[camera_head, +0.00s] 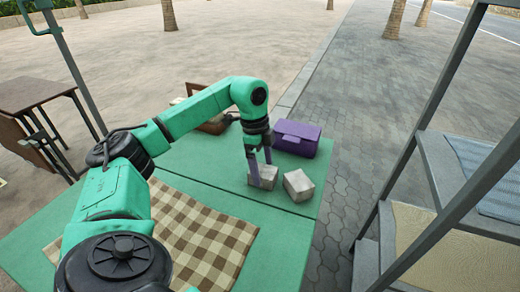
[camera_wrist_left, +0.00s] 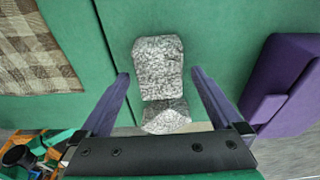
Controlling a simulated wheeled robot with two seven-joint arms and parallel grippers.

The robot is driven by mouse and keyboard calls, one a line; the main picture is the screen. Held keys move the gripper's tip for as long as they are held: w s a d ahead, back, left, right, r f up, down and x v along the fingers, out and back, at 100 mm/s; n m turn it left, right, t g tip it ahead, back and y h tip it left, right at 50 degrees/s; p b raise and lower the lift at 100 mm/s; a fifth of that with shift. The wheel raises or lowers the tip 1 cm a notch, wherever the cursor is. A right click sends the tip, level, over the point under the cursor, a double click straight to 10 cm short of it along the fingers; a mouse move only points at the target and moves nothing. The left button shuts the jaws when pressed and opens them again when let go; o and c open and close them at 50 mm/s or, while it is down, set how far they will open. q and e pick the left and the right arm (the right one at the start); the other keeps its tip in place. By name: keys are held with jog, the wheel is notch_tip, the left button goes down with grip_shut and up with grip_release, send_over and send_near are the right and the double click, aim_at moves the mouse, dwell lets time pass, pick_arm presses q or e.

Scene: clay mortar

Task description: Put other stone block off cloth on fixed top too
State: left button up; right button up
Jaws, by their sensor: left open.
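Two pale grey stone blocks rest on the green table top (camera_head: 215,172), on the far side of its seam and off the cloth. The left block (camera_head: 262,176) also shows in the left wrist view (camera_wrist_left: 158,66). The right block (camera_head: 298,185) sits close beside it and shows lower in the left wrist view (camera_wrist_left: 166,117). My left gripper (camera_head: 261,168) points down with its purple fingers apart, one on each side of the left block; I see gaps beside the block in the wrist view. The brown-checked cloth (camera_head: 200,235) lies flat on the near section. My right gripper is out of view.
A purple box (camera_head: 296,138) stands behind the blocks. A brown wooden tray (camera_head: 212,124) lies at the table's back, partly behind my left arm. A grey metal shelf rack (camera_head: 450,190) stands right, across a paved strip. A brown table (camera_head: 35,95) stands left.

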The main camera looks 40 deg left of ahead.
pick_arm(q)
notch_tip(320, 180, up, 10)
jog(key=a+p, duration=0.1)
jog(key=p, duration=0.1)
jog(key=shift+s+a, duration=0.2)
jog(key=shift+s, duration=0.05)
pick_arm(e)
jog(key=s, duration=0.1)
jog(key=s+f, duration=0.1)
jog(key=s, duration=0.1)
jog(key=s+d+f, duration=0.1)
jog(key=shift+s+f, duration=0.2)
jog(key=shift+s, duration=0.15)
